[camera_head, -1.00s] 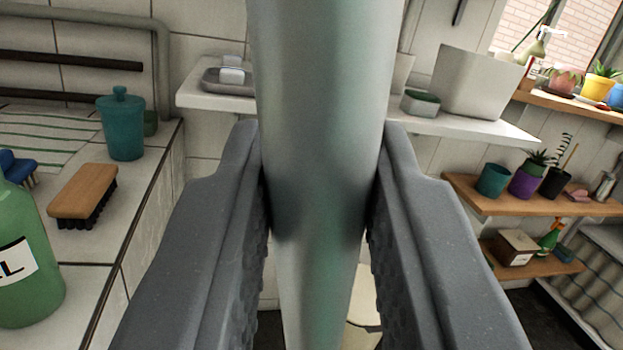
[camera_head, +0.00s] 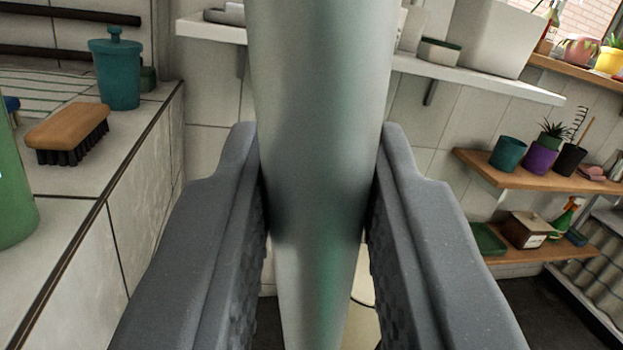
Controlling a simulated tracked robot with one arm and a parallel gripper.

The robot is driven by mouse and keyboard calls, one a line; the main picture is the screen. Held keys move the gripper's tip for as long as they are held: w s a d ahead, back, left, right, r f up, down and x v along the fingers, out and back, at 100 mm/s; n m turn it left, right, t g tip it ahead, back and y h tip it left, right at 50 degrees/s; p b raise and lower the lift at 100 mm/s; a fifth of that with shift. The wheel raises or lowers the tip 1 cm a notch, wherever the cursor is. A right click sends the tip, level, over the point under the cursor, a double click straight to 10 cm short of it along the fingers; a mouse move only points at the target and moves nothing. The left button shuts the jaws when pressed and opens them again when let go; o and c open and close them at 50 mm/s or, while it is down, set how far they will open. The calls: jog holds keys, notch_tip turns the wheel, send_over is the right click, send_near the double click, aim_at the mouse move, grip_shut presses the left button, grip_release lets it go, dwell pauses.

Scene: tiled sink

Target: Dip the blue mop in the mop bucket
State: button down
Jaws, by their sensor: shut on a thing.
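My gripper (camera_head: 318,170) is shut on a thick grey-green pole, which I take for the mop handle (camera_head: 318,90). The handle stands nearly upright between both fingers and runs out of the picture at top and bottom. The mop's blue head is not in view. A pale, rounded thing (camera_head: 362,318) shows low behind the handle, mostly hidden by the handle and the right finger. I cannot tell whether it is the mop bucket.
A tiled counter on the left holds a brush (camera_head: 68,130), a teal jar (camera_head: 116,75) and a green bottle (camera_head: 12,190). A white shelf (camera_head: 480,78) crosses behind the handle. Wooden shelves with pots (camera_head: 540,158) stand right. Dark floor shows at lower right.

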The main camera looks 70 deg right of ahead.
notch_tip(320, 180, down, 13)
jog(key=b, duration=0.2)
jog(key=shift+r, duration=0.15)
dwell(0.6)
dwell(0.4)
